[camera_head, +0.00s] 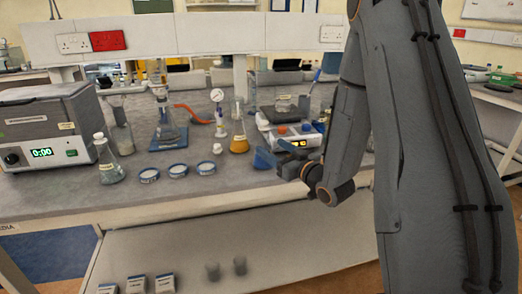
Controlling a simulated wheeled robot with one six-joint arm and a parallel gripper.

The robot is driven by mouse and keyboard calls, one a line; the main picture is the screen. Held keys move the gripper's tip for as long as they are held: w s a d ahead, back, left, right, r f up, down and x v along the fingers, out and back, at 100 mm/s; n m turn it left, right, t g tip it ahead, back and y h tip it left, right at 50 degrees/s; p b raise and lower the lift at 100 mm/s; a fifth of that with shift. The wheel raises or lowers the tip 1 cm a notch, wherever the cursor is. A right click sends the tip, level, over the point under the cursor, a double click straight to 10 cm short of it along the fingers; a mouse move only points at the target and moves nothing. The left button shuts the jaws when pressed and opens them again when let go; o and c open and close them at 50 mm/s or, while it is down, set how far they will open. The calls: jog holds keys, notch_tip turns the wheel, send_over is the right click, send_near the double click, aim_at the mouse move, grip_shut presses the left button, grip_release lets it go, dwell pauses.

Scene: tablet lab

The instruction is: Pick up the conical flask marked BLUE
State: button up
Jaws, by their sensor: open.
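A conical flask with orange liquid (239,141) stands upright on the bench near the middle. Another conical flask with pale contents (109,168) stands at the left, by the grey instrument. Any labels on them are too small to read, so I cannot tell which is marked BLUE. My gripper (281,160) is open and seems empty, over the bench's right part. It is to the right of the orange flask and apart from it. A blue cone-shaped item (264,158) shows beside my gripper; I cannot tell whether they touch.
The grey bath with a green display (45,127) stands at the far left. Several labelled dishes (178,170) lie along the front of the bench. A small white bottle (217,149) stands left of the orange flask. A balance (298,138) is behind my gripper. Beakers (239,265) stand on the lower shelf.

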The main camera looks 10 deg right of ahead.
aim_at(259, 142)
jog(key=x, duration=0.2)
jog(key=a+p+x, duration=0.1)
jog(key=x, duration=0.1)
jog(key=p+x, duration=0.1)
jog(key=x, duration=0.1)
jog(key=shift+s+a, duration=0.1)
jog(key=shift+a, duration=0.2)
jog(key=shift+w+a+f, duration=0.15)
jog(key=shift+w, duration=0.45)
jog(key=shift+c, duration=0.5)
jog(key=c, duration=1.2)
